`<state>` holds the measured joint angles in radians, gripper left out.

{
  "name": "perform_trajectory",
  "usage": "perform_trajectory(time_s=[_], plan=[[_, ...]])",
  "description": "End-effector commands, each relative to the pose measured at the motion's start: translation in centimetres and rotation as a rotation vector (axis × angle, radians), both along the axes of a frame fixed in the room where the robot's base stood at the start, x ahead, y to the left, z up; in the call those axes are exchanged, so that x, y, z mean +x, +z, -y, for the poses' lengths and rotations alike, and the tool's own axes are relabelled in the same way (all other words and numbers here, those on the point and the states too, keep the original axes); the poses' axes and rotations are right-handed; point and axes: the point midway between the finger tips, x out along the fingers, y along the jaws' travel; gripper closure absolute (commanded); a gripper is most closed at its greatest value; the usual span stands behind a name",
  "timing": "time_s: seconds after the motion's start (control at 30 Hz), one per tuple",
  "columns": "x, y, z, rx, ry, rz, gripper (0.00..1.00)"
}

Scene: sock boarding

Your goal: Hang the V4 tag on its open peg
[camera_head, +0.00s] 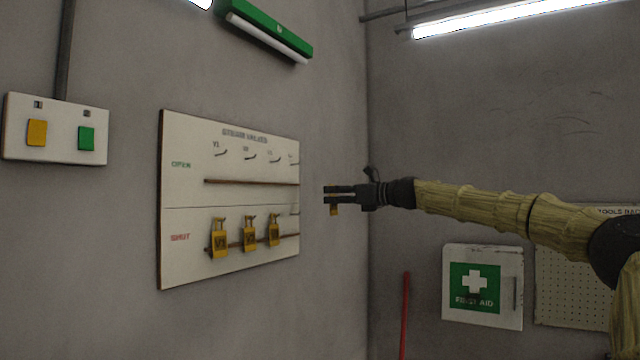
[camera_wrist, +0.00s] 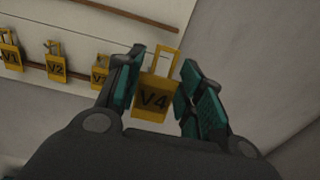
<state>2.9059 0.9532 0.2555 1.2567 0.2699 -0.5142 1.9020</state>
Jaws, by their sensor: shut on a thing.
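The yellow V4 tag (camera_wrist: 152,98) is between the fingers of my gripper (camera_wrist: 158,92) in the wrist view, with its lettering facing the camera and its loop handle pointing away. In the head view my gripper (camera_head: 338,193) is shut on it, and a small part of the tag (camera_head: 334,210) shows below the fingers. My gripper is in the air just right of the white valve board (camera_head: 180,240). The board's OPEN row has several pegs, and the far right open peg (camera_head: 294,161) is bare. The SHUT row's far right peg (camera_head: 295,209) holds no tag.
Tags V1 (camera_head: 219,240), V2 (camera_head: 249,238) and V3 (camera_head: 273,234) hang in the SHUT row. A brown rail (camera_head: 250,182) runs below the open pegs. A switch box (camera_head: 60,130) is at left. A first aid cabinet (camera_head: 483,286) and a red pole (camera_head: 405,315) are at right.

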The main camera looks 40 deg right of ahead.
Motion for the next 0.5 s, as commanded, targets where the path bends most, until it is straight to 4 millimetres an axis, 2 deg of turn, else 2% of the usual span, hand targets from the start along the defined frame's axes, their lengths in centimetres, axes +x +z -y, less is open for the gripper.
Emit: perform_trajectory(time_s=[0.03, 0.5], plan=[[0.3, 1.1, -0.3, -0.016, -0.01, -0.005, 0.72], [2.6, 7.6, -1.1, -0.161, -0.149, -0.051, 0.72]])
